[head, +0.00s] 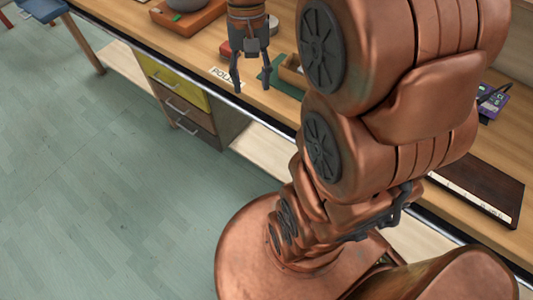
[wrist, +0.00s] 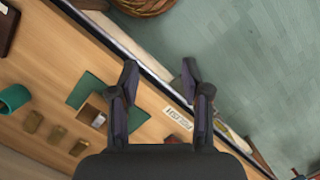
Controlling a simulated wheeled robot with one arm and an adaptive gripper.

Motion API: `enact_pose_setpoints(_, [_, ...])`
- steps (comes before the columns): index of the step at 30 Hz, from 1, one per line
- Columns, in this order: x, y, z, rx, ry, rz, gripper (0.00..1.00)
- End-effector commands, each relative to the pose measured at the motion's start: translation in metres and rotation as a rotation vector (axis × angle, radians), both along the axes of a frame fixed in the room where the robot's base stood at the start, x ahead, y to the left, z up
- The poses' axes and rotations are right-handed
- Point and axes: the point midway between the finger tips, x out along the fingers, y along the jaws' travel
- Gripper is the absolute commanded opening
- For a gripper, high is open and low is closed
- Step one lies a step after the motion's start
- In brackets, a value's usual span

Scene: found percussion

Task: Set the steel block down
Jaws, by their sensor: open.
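My gripper (head: 252,87) hangs over the front edge of the wooden bench, fingers pointing down and apart. In the wrist view my gripper (wrist: 158,75) is open with nothing between its fingers; the bench edge and floor show through the gap. I cannot make out the steel block in either view. A white label (head: 226,74) reading roughly "POLISH" lies on the bench near the fingers; it also shows in the wrist view (wrist: 178,116). A green mat (wrist: 86,89) lies beside the gripper, with a small wooden box (wrist: 92,109) at it, partly hidden by a finger.
Several brass-coloured pieces (wrist: 57,135) and a teal cup (wrist: 13,98) are on the bench. A dark board (head: 485,187) lies at right. Drawers (head: 180,100) sit below the bench; the floor is clear.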

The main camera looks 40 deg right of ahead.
Motion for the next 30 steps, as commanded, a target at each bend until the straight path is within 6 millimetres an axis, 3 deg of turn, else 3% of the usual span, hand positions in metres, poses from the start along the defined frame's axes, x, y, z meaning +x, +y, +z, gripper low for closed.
enact_pose_setpoints(6, [-0.054,0.038,-0.014,-0.015,-0.025,0.183,0.47])
enact_pose_setpoints(15, [-0.121,0.064,-0.041,-0.032,-0.057,0.408,0.47])
enact_pose_setpoints(21, [-0.140,0.068,-0.052,-0.037,-0.068,0.477,0.47])
enact_pose_setpoints(30, [-0.142,0.068,-0.053,-0.037,-0.070,0.485,0.47])
